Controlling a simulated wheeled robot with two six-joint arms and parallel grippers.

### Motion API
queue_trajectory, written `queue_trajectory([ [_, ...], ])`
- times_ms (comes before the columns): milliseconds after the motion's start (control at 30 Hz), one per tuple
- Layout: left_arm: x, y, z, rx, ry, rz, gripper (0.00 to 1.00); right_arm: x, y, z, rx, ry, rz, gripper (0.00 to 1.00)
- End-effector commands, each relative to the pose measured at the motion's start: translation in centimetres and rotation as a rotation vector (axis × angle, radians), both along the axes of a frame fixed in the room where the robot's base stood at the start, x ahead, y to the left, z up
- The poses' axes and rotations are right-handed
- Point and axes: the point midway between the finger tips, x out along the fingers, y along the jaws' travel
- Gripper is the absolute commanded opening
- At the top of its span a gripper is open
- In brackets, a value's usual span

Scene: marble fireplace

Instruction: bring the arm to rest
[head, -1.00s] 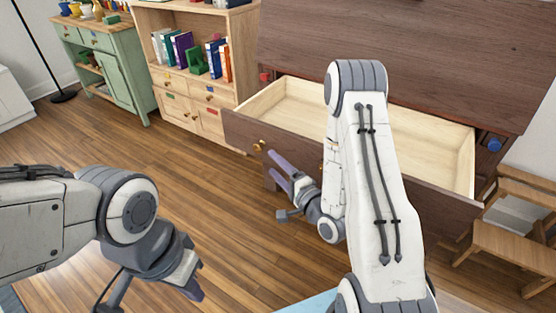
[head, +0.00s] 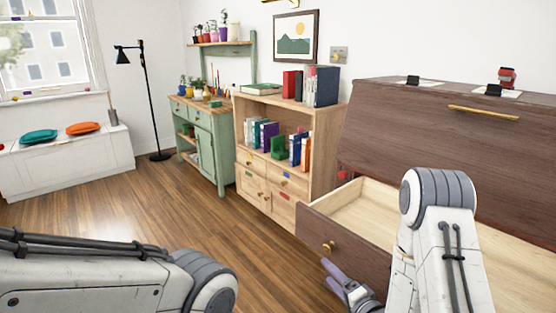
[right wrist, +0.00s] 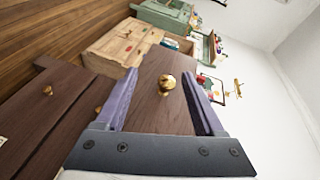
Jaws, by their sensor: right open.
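My right gripper (head: 334,272) is open and empty, in front of the dark wooden drawer (head: 313,229), just below its brass knob (head: 328,247) in the head view. In the right wrist view, the purple fingers (right wrist: 158,85) stand apart with a brass knob (right wrist: 166,81) between them in the picture; they do not grip it. The drawer is pulled open, and its pale inside (head: 365,210) looks empty where it shows. My right arm hides part of it. My left arm (head: 100,285) crosses the bottom left; its gripper is out of the frame.
A bookcase (head: 262,102) with books and small drawers stands left of the dark cabinet (head: 460,165). A green cupboard (head: 222,150), a black floor lamp (head: 150,100) and a white bench (head: 65,165) are farther back. The wooden floor (head: 130,215) is clear.

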Motion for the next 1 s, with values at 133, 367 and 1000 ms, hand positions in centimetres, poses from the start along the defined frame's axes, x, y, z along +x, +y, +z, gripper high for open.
queue_trajectory([
  [133, 0.0, 0.0, 0.0, 0.000, 0.000, 0.000, 0.00, 0.6, 4.0, 0.1, -0.334, 0.089, 0.139, 0.70],
  [367, 0.0, 0.0, 0.0, 0.000, 0.000, 0.000, 0.00, -2.2, 7.9, 1.0, -0.785, 0.242, 0.348, 0.70],
  [1000, 0.0, 0.0, 0.0, 0.000, 0.000, 0.000, 0.00, -25.3, 12.0, 8.6, -1.332, 0.514, 1.204, 0.70],
])
